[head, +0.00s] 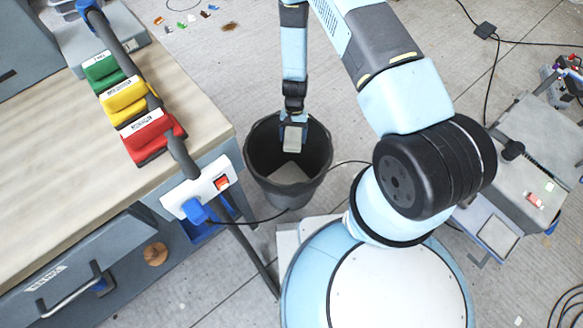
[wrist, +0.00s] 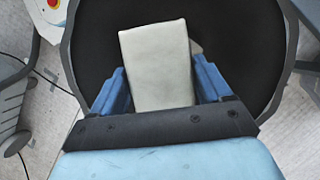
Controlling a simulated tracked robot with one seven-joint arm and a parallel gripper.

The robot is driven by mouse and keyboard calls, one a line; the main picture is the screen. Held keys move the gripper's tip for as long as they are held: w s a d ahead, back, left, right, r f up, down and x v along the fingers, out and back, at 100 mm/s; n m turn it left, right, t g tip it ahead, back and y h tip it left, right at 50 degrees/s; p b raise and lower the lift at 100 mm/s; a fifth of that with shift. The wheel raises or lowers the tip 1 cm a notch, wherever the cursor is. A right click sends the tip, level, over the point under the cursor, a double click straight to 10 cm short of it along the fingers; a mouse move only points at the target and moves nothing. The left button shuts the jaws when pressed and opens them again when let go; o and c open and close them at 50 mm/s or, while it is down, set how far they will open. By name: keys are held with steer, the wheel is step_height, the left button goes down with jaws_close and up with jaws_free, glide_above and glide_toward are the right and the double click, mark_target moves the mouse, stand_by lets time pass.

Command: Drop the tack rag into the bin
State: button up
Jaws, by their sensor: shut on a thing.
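The tack rag, a pale grey-beige folded pad, is held in my gripper (head: 292,126). The rag (head: 292,138) shows over the mouth of the black bin in the head view. The bin (head: 258,165) stands on the floor beside the workbench. In the wrist view the rag (wrist: 155,62) sits between my gripper's blue fingers (wrist: 157,90), with the dark inside of the bin (wrist: 90,40) around it. How far the rag is above or below the rim is hard to tell. A pale patch shows at the bottom of the bin.
The workbench (head: 60,135) with green, yellow and red containers (head: 152,138) stands left of the bin. A white power strip with a blue plug (head: 200,190) is at its corner. A dark cable runs across the floor near the bin. A grey cart (head: 525,165) is at the right.

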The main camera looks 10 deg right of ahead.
steer(key=shift+f, duration=2.4)
steer(key=o, duration=1.1)
steer(key=v, duration=1.3)
steer(key=shift+w+r, duration=0.1)
steer(key=shift+r, duration=0.25)
